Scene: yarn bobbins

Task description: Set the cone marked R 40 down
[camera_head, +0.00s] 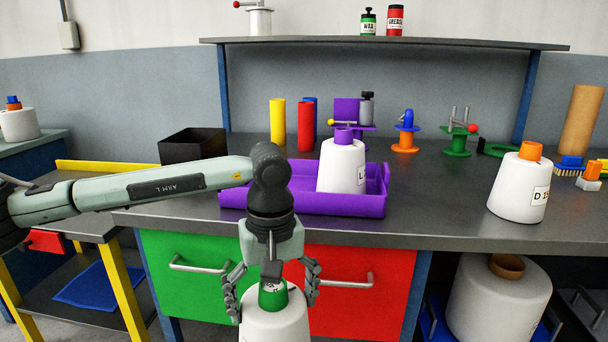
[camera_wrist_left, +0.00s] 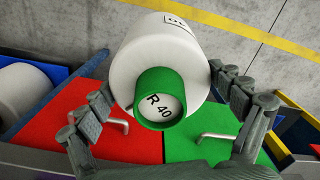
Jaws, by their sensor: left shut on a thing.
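The cone marked R 40 is white with a green top. It shows at the bottom edge of the head view (camera_head: 275,324), its lower part cut off by the frame. The cone hangs in front of the bench drawers, below the worktop. My right gripper is not in view.
A purple tray (camera_head: 300,203) on the grey worktop (camera_head: 430,225) holds a purple-topped white cone (camera_head: 340,172). An orange-topped cone (camera_head: 517,190) stands at the right. A black box (camera_head: 193,147) sits at the left. The worktop between tray and orange-topped cone is clear.

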